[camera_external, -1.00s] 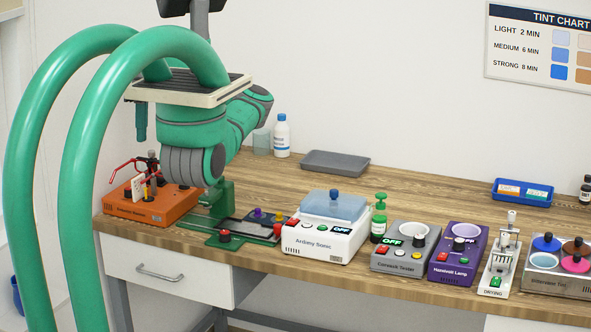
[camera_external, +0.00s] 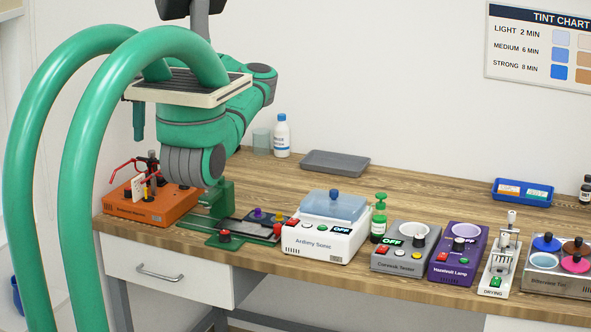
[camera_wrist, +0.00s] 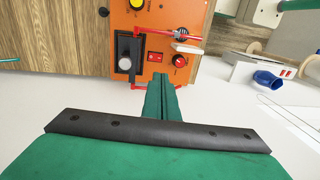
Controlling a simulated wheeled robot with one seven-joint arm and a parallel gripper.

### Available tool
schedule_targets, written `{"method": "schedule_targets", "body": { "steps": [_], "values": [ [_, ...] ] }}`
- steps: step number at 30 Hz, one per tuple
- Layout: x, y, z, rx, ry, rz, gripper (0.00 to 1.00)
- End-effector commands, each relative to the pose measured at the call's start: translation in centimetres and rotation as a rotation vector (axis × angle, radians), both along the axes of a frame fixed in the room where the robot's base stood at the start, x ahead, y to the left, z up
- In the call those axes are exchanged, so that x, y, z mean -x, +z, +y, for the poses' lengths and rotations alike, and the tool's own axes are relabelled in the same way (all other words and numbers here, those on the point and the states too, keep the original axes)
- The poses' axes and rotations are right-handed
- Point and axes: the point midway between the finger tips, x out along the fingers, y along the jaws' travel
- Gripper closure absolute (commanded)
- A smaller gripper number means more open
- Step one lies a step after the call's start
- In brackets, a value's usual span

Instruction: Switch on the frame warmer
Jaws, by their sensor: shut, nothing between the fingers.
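The frame warmer is an orange box (camera_external: 150,208) at the left end of the bench in the external view. Its label is too small to read surely. Contact cannot be told.
Right of the warmer stand a green fixture (camera_external: 224,238), a white Ardney Sonic box (camera_external: 325,240), a grey tester (camera_external: 400,262) and a purple lamp box (camera_external: 458,262). A grey tray (camera_external: 335,162) and a bottle (camera_external: 282,138) stand behind. The bench's back middle is clear.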

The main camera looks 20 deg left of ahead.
Motion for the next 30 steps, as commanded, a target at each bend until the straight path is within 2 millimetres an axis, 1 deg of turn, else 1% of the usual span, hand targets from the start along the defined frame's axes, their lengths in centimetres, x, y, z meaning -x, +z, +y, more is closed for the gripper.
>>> {"method": "schedule_targets", "body": {
  "steps": [7,11,14,24,30],
  "values": [
    [0.0,-0.1,0.0,0.000,0.000,0.000,1.00],
    [0.1,-0.7,0.0,0.001,0.000,0.000,1.00],
    [0.2,-1.9,-0.1,0.002,0.000,0.000,1.00],
    [1.0,-8.1,-0.1,0.002,0.001,0.000,1.00],
    [1.3,-11.3,0.0,0.001,0.000,-0.001,1.00]
  ]
}}
